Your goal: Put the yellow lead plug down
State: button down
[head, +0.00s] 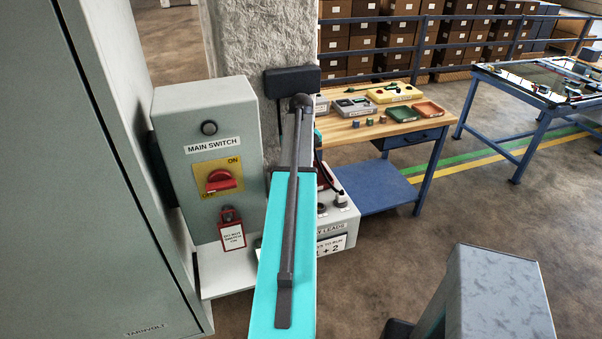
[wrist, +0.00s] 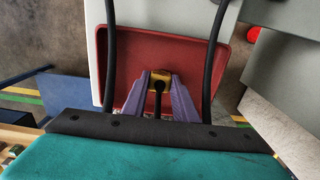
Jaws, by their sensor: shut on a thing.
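In the wrist view my gripper (wrist: 160,80) has its two purple fingers shut on the yellow plug (wrist: 160,76), with a dark round part in its middle. The plug is over a dark red tray (wrist: 117,55); I cannot tell whether it touches the tray floor. Two black leads (wrist: 109,60) run up past the left and right of the tray. In the head view the gripper and plug are hidden behind my arm. A grey box labelled LEADS (head: 343,216) shows partly behind the arm, with dark sockets or posts on top.
The main switch box (head: 205,120), with a red knob and a tagged red lock, stands close left of my arm beside a grey cabinet (head: 90,190). A concrete pillar (head: 262,40) rises behind.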

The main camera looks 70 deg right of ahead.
jog(key=shift+s+f, duration=0.1)
jog(key=shift+f, duration=0.05)
jog(key=c, duration=1.4)
grip_release()
jog(key=shift+c, duration=0.2)
jog(key=shift+d+r+b, duration=0.1)
jog(key=shift+r+b, duration=1.3)
jog(key=shift+r, duration=2.5)
